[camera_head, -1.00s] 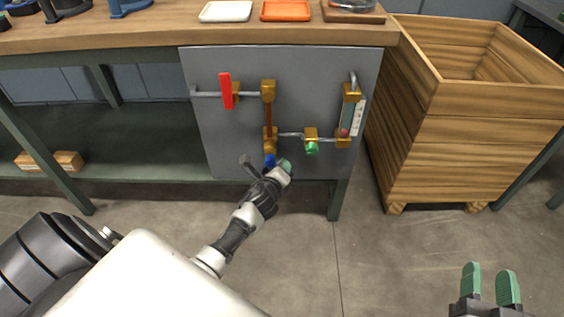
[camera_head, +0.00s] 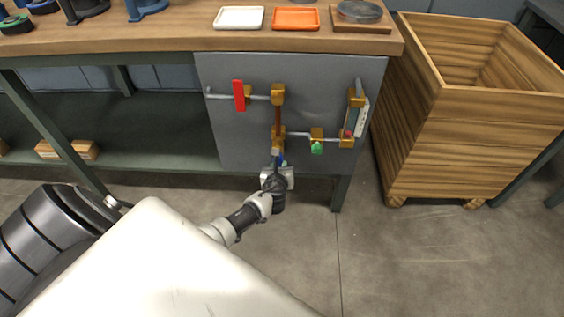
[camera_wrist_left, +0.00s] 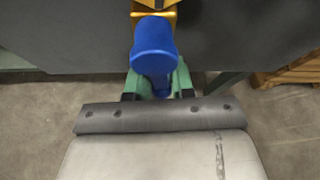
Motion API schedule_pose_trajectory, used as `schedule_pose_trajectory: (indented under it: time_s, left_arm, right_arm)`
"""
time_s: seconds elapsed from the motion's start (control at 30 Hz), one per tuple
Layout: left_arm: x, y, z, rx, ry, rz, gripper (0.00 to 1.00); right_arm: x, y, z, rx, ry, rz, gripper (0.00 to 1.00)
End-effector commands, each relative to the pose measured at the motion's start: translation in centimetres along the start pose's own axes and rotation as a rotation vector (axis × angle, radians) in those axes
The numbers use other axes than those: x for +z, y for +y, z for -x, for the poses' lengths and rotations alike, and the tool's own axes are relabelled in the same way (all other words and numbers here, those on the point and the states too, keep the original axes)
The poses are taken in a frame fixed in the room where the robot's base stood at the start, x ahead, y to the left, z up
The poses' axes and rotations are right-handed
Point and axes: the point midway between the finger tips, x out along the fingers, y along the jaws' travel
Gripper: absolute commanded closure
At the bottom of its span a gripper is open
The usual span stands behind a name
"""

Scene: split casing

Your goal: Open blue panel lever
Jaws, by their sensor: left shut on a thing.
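The blue lever (camera_wrist_left: 154,45) sits below a brass fitting (camera_wrist_left: 156,12) on the grey panel (camera_head: 235,130). In the left wrist view its rounded blue end faces the camera, and its lower part lies between the green fingers. My left gripper (camera_wrist_left: 158,80) is shut on the blue lever. In the head view my left gripper (camera_head: 281,164) is at the panel's lower edge and hides most of the lever, with only a little blue showing. My right gripper is out of the head view.
A red lever (camera_head: 239,95) and a green lever (camera_head: 317,148) are on the panel's pipework. A gauge tube (camera_head: 354,115) is at its right. A wooden crate (camera_head: 470,125) stands to the right. The floor (camera_head: 400,255) in front is clear.

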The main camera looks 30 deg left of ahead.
Motion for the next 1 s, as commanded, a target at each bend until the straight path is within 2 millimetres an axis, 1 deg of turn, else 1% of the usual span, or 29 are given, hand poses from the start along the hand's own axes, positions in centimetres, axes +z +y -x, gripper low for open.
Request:
schedule_pose_trajectory:
  time_s: [0.03,0.1,0.2,0.3,0.43,0.6,0.87,0.9,1.0]
  left_arm:
    - [0.2,0.1,0.1,0.011,0.001,-0.025,1.00]
    - [0.2,0.3,0.0,0.024,0.000,-0.055,1.00]
    - [0.1,0.4,0.0,0.038,0.000,-0.092,1.00]
    - [0.1,0.6,0.0,0.050,0.001,-0.117,1.00]
    - [0.1,0.7,0.0,0.057,0.001,-0.136,1.00]
    - [0.0,0.7,0.0,0.061,0.001,-0.146,1.00]
    - [0.0,0.7,0.0,0.062,0.001,-0.146,1.00]
    - [0.0,0.7,0.0,0.062,0.001,-0.146,0.73]
    - [0.0,0.7,0.0,0.062,0.001,-0.146,0.58]
  right_arm:
    - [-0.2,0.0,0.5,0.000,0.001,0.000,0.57]
    - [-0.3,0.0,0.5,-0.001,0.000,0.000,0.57]
    - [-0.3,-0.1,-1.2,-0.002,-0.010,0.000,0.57]
    - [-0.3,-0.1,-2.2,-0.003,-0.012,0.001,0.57]
    - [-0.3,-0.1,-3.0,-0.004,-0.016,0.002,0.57]
    - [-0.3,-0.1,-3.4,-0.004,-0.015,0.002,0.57]
    - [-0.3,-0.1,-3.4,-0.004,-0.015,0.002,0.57]
    - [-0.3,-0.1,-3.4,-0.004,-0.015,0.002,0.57]
    - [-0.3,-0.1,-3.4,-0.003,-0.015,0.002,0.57]
